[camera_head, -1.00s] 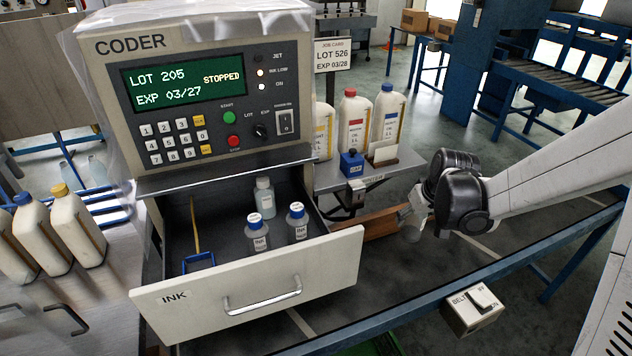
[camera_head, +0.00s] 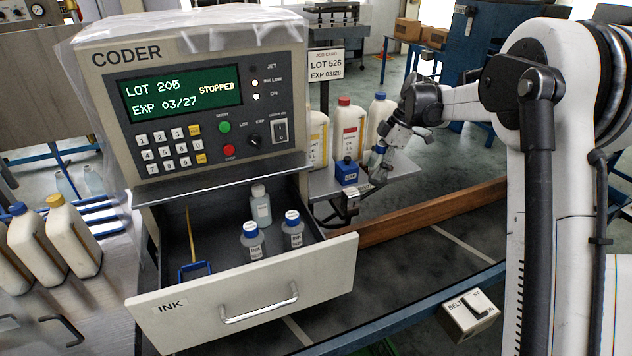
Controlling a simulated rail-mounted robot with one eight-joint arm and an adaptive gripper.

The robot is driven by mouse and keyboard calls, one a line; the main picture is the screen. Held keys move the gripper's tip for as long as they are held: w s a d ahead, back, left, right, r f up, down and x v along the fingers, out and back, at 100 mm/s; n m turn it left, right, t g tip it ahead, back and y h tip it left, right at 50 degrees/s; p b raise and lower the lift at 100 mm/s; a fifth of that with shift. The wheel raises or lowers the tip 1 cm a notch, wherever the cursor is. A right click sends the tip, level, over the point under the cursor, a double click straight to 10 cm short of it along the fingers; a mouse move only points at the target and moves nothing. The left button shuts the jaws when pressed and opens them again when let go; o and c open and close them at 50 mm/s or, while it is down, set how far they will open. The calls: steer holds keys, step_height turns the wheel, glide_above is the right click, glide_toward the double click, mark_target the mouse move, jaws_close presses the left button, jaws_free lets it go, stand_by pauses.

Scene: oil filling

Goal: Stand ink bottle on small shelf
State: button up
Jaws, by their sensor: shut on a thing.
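My gripper (camera_head: 382,146) is at the small shelf (camera_head: 404,170) to the right of the coder. It is shut on a small ink bottle (camera_head: 378,172), largely hidden by the fingers, with a bit of blue at its top. Two blue-capped ink bottles (camera_head: 252,241) (camera_head: 292,231) and a pale-capped bottle (camera_head: 260,206) stand in the open drawer (camera_head: 215,215).
Large white jugs (camera_head: 347,128) stand at the back of the shelf, close to my gripper. The open INK drawer front (camera_head: 255,292) juts out below left. A job card sign (camera_head: 326,65) stands behind. A wooden rail (camera_head: 430,214) runs below the shelf.

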steer(key=w+a+p, duration=0.1)
steer(key=w+a, duration=0.2)
steer(key=a, duration=0.6)
steer(key=w+a+p, duration=0.1)
steer(key=w+a, duration=0.3)
steer(key=a, duration=0.5)
steer(key=shift+s+d+f+p, duration=0.1)
steer(key=shift+s+f+p, duration=0.1)
steer(key=shift+f, duration=1.35)
steer(key=shift+s+d+f+p, duration=0.1)
steer(key=shift+f+p, duration=0.05)
steer(key=shift+f, duration=1.4)
steer(key=shift+w+a+f, duration=0.1)
steer(key=shift+a+f, duration=0.1)
steer(key=shift+f, duration=0.2)
steer(key=shift+f, duration=0.15)
steer(key=o, duration=1.2)
steer(key=shift+c, duration=0.2)
